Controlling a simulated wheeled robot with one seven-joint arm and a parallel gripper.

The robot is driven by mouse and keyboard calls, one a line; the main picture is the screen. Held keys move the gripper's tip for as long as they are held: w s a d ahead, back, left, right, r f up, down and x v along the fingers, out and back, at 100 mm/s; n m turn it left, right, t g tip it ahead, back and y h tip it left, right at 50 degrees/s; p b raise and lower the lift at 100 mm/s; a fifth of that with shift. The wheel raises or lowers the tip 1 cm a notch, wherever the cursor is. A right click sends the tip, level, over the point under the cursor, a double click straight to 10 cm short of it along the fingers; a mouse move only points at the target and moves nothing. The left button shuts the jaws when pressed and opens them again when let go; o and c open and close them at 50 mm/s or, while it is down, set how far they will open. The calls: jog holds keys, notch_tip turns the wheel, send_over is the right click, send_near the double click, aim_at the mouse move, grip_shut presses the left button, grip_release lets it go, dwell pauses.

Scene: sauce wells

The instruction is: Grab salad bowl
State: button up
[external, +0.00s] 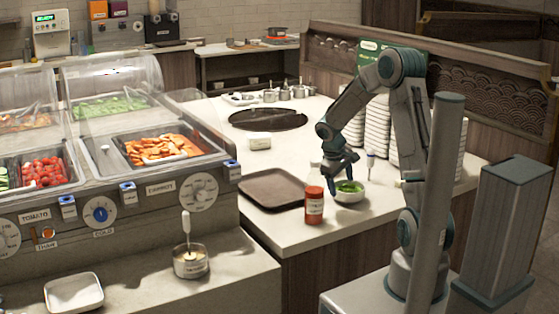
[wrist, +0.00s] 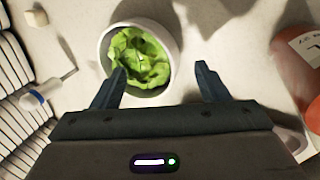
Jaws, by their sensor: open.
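A white salad bowl (external: 349,194) with green leaves in it stands on the light counter at the right, near the counter's front edge. In the wrist view the bowl (wrist: 103,42) sits at upper centre, a little left of the middle of the jaws. My gripper (external: 340,174) is just above the bowl at its left side and points down. In the wrist view my gripper (wrist: 160,80) is open, its left finger over the bowl's near rim and its right finger over bare counter. I cannot tell whether a finger touches the bowl.
A dark tray (external: 268,189) lies further left. A white-handled tool (external: 370,162) and tall stacks of white plates (external: 378,130) stand behind the bowl. The round dark plate (external: 268,119) is further back.

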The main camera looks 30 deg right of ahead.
aim_at(342, 189)
jog(key=x, duration=0.3)
jog(key=shift+w+f, duration=0.15)
jog(key=shift+f, duration=0.1)
jog(key=c, duration=1.5)
